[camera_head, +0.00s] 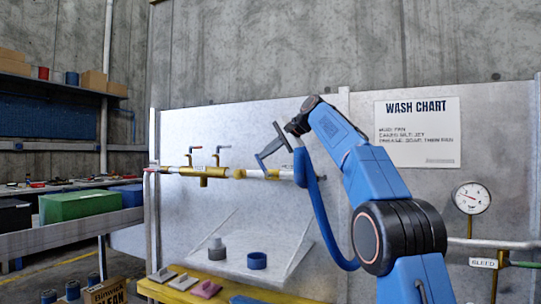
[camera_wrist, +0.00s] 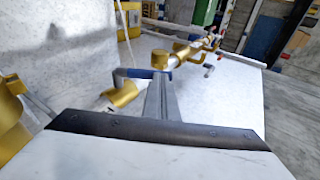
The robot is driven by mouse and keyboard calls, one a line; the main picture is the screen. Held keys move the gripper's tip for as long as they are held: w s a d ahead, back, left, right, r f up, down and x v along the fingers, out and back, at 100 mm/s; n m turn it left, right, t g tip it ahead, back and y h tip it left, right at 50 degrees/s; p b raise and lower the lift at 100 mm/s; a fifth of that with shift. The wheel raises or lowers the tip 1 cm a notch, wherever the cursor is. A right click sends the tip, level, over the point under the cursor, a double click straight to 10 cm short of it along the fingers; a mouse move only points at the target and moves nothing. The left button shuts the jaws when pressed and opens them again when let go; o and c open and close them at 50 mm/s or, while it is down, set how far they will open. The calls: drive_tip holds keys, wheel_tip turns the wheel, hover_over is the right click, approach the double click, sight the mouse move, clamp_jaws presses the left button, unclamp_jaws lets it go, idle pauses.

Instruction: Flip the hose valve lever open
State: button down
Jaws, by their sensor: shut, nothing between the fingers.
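A brass and white pipe (camera_head: 252,174) runs along the pale panel. Two levers stand up from its left part, one with a red-brown grip (camera_head: 195,148) and one with a blue grip (camera_head: 222,147). A blue hose (camera_head: 318,215) hangs from the pipe's right end. My gripper (camera_head: 260,160) is shut and empty, close to the pipe, right of both levers; contact cannot be told. In the wrist view my gripper's narrow fingers (camera_wrist: 160,82) reach toward a brass fitting (camera_wrist: 160,60). A blue bent bar (camera_wrist: 128,72) lies beside them; whether it is a lever is unclear.
A wash chart (camera_head: 417,132) hangs right of my arm, above a round gauge (camera_head: 471,198). Below the pipe are a blue ring (camera_head: 257,261), a grey stepped piece (camera_head: 217,250) and a yellow ledge (camera_head: 150,290) with several small blocks. A green box (camera_head: 80,204) stands left.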

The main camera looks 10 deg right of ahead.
drive_tip(key=shift+w+a+f, duration=0.2)
drive_tip(key=shift+w+a, duration=0.45)
drive_tip(key=shift+a, duration=0.25)
drive_tip(key=shift+g+h, duration=0.3)
drive_tip(key=shift+h, duration=0.1)
drive_tip(key=shift+s+a+x, duration=0.15)
drive_tip(key=shift+x, duration=0.85)
drive_tip(key=shift+s+a+x, duration=0.1)
drive_tip(key=shift+x, duration=0.9)
drive_tip(key=shift+s+a+x, duration=0.15)
drive_tip(key=shift+x, duration=0.8)
drive_tip(key=shift+a+f, duration=0.1)
drive_tip(key=shift+f, duration=0.1)
drive_tip(key=v, duration=1.2)
drive_tip(key=shift+w+r, duration=0.15)
drive_tip(key=shift+a, duration=0.1)
